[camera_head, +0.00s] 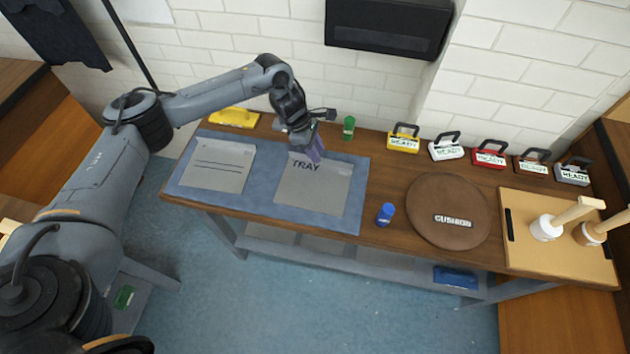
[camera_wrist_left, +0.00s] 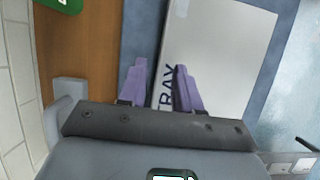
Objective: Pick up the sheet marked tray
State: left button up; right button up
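The sheet marked TRAY (camera_head: 312,190) is a grey sheet lying on a blue mat (camera_head: 271,217) on the wooden table. My left gripper (camera_head: 316,153) is at the sheet's far edge, beside the word TRAY, and covers a little of that edge. In the left wrist view its two purple fingers (camera_wrist_left: 161,86) are apart with nothing seen gripped between them. The sheet (camera_wrist_left: 213,50) shows there too, with its edge running between the fingers; whether they touch it I cannot tell. My right gripper is not in view.
Another grey sheet (camera_head: 218,166) with lines lies left on the mat. A green bottle (camera_head: 348,127) stands behind the mat, a blue one (camera_head: 385,214) to its right. A round brown cushion (camera_head: 447,211) lies further right. Several READY-labelled blocks (camera_head: 447,148) line the back.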

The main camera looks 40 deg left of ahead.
pick_arm(q)
jog(key=x, duration=0.2)
jog(key=shift+w+d+f, duration=0.1)
jog(key=shift+f, duration=0.15)
grip_shut()
